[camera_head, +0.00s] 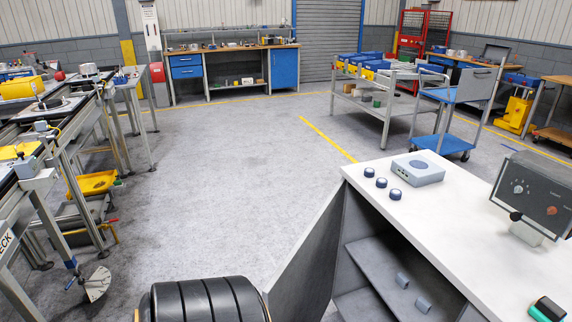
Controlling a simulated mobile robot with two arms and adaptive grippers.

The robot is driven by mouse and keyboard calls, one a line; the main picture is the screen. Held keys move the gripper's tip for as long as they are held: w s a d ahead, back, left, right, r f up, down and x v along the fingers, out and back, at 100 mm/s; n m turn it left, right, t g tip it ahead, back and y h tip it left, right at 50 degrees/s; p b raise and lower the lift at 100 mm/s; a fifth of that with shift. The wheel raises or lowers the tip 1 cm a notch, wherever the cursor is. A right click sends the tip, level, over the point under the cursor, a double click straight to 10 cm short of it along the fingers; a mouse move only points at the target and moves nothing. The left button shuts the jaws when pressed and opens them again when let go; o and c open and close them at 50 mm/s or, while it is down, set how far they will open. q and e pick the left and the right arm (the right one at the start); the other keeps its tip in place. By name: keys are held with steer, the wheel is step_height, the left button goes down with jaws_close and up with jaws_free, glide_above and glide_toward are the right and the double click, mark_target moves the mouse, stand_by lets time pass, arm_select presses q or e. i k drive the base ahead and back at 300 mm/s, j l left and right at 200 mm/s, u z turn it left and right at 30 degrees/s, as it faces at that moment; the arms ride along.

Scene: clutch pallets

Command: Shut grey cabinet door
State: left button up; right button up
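The grey cabinet (458,220) stands at the lower right under a white top. Its front is open, and grey shelves (375,262) show inside. A grey door panel (305,262) stands swung out at the left of the opening. It runs from the cabinet's far left corner down toward the bottom of the view. Its lower part is cut off by the frame edge. Two small grey rounded pieces (403,280) show in the opening; I cannot tell whether they are handles. Neither of my grippers is in view.
The cabinet top holds a control box (540,192), a grey-blue box (417,170) and three dark knobs (381,183). Workbenches line the left. The middle floor (220,190) is clear.

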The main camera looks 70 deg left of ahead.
mark_target(299, 290)
steer(key=k+j+u, duration=0.15)
steer(key=j, duration=0.75)
steer(key=k+j+u, duration=0.1)
steer(key=j, duration=0.8)
steer(key=j+u, duration=0.15)
steer(key=j, duration=0.8)
